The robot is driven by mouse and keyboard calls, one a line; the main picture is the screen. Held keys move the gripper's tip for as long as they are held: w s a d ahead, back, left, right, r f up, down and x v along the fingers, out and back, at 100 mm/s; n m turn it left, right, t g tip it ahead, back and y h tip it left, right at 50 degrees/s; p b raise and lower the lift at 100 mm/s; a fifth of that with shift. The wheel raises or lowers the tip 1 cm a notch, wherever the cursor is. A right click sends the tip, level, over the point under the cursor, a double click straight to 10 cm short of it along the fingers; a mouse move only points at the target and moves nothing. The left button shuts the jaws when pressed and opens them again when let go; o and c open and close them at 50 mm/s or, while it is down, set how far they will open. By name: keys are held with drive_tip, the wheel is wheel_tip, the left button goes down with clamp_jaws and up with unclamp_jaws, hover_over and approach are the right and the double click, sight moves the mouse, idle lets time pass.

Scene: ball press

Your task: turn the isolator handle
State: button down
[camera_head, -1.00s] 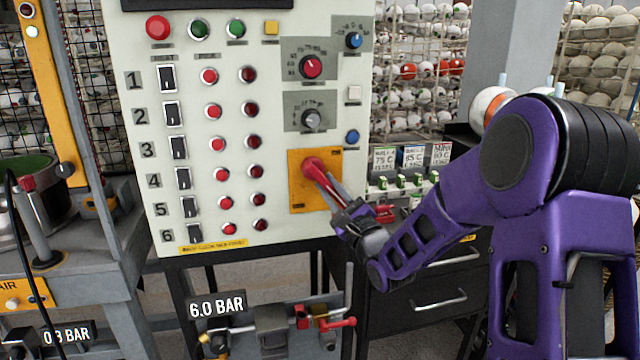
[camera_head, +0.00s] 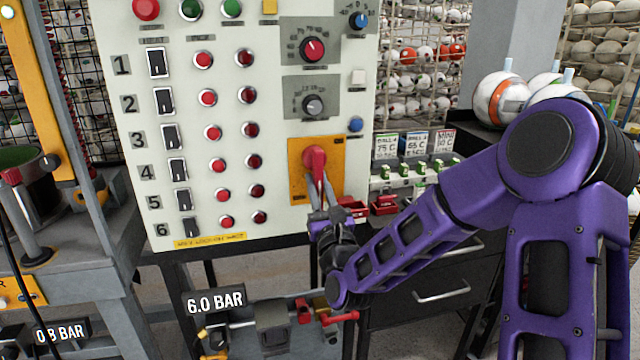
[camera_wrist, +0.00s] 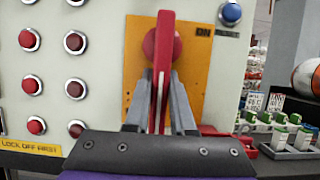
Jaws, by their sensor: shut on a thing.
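The isolator handle (camera_head: 315,162) is red and sits on an orange plate (camera_head: 333,155) at the lower right of the white control panel. It now points nearly straight down from its round hub. In the wrist view the red handle (camera_wrist: 162,60) stands between the two grey fingers of my gripper (camera_wrist: 161,95). My gripper (camera_head: 320,195) is shut on the handle, reaching up from below. The fingers and wrist hide the handle's lower end in the head view. The plate's letters "ON" show at its upper right in the wrist view.
The control panel (camera_head: 225,120) carries numbered rows of switches and red buttons, with dials above the plate. Red parts (camera_head: 384,205) and green-topped items lie right of the handle. A "6.0 BAR" valve assembly (camera_head: 275,325) sits below. Balls (camera_head: 500,97) rest at the right.

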idle(0.5)
drive_tip(key=c, duration=0.8)
unclamp_jaws()
drive_tip(key=shift+o, duration=0.2)
drive_tip(key=shift+s, duration=0.1)
